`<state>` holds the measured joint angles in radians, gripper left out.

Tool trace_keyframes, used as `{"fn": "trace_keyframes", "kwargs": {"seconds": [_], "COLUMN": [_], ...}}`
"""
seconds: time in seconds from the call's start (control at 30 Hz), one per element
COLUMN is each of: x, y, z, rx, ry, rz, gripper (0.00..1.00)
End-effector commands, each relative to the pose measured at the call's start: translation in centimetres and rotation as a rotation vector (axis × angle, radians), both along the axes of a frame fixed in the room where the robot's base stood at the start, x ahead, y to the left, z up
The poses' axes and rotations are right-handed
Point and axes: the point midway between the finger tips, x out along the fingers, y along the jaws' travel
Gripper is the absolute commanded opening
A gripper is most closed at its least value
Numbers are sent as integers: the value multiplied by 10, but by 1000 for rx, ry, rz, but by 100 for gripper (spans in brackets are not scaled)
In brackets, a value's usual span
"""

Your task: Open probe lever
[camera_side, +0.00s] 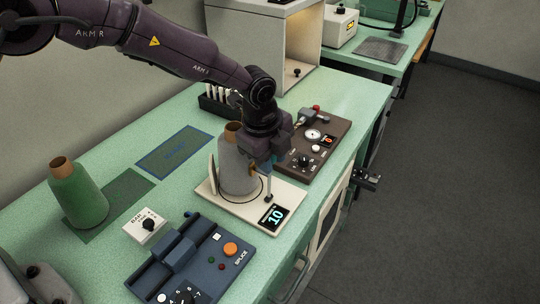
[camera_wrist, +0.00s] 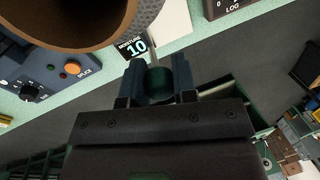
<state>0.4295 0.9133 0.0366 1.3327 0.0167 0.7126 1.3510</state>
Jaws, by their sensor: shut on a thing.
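The moisture tester has a cream base (camera_side: 285,192) with a display (camera_side: 273,216) reading 10. A grey yarn cone (camera_side: 236,168) with a brown core stands upright on it. My gripper (camera_side: 266,166) is low over the right side of this base, beside the cone. In the wrist view my gripper (camera_wrist: 157,88) is shut on the dark green grip of the probe lever (camera_wrist: 158,80), with a thin pale rod beyond it. In the side view my gripper largely hides the lever. The display (camera_wrist: 136,46) also shows in the wrist view, with the cone's open core (camera_wrist: 70,42) very near the camera.
A blue splicer (camera_side: 190,262) with an orange button stands in front. A dark gauge panel (camera_side: 315,146) stands right behind the base. A green cone (camera_side: 77,194) and a small white dial box (camera_side: 145,226) are to the left. A blue-outlined mat (camera_side: 174,152) lies bare.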

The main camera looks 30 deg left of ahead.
Motion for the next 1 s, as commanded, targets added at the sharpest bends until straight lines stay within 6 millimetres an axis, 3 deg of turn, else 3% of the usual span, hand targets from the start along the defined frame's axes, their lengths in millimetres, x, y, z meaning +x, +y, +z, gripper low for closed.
{"fn": "trace_keyframes", "kwargs": {"seconds": [0.27,0.8,1.0], "x": [0,0,0], "y": [-11,-58,-70], "z": [0,-16,-24], "rx": [74,479,479], "ry": [-1,-3,-2], "rz": [-4,-1,-1], "gripper": [0,0,0]}}
